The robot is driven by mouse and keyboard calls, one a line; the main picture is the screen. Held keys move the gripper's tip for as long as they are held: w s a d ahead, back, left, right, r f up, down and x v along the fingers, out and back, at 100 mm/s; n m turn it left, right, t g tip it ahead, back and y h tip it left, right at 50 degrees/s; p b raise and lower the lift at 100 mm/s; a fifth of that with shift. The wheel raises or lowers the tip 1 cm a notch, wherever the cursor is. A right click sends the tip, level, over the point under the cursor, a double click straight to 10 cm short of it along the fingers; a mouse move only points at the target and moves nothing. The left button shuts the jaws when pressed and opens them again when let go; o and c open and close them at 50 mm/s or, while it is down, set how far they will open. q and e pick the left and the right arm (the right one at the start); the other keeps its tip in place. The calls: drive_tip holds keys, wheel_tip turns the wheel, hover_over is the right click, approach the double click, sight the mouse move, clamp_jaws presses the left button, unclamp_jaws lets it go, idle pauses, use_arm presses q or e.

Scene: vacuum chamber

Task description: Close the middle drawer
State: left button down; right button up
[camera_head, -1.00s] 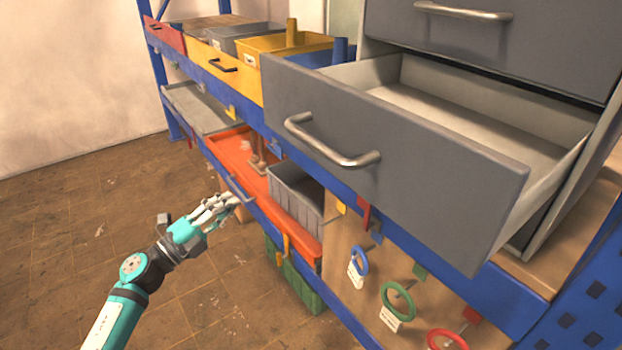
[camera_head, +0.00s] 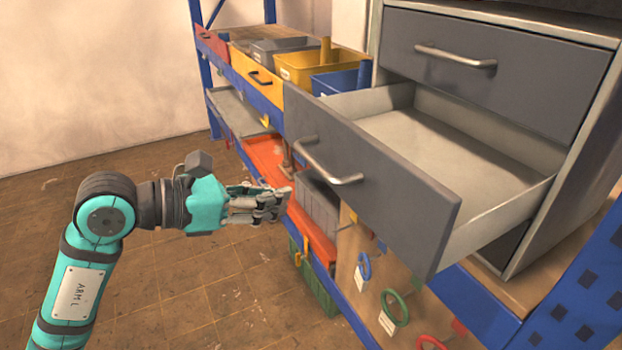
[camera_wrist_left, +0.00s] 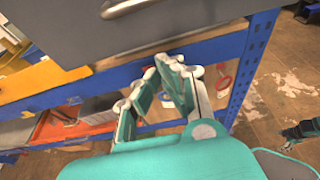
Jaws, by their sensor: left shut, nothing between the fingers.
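The grey drawer (camera_head: 385,195) is pulled well out of its cabinet and its inside (camera_head: 450,150) looks empty. Its metal bar handle (camera_head: 325,163) is on the front face. My left gripper (camera_head: 284,204) is shut and empty, in front of and a little below the handle, not visibly touching the drawer. In the left wrist view the gripper (camera_wrist_left: 172,75) points at the blue shelf beam, with the drawer front (camera_wrist_left: 150,35) and part of its handle (camera_wrist_left: 125,6) above it. My right gripper is not seen in the head view.
Another grey drawer (camera_head: 500,75) above is shut. A blue rack holds yellow (camera_head: 300,68) and blue (camera_head: 343,78) bins, with an orange tray (camera_head: 262,155) and grey bin (camera_head: 320,205) below. Coloured ring tags (camera_head: 395,307) hang beneath the open drawer. The floor at left is clear.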

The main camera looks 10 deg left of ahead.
use_arm(q)
drive_tip(key=w+d+p, duration=0.2)
drive_tip(key=w+d, duration=0.2)
drive_tip(key=d, duration=0.1)
drive_tip(key=shift+d+f, duration=0.15)
drive_tip(key=shift+f, duration=0.25)
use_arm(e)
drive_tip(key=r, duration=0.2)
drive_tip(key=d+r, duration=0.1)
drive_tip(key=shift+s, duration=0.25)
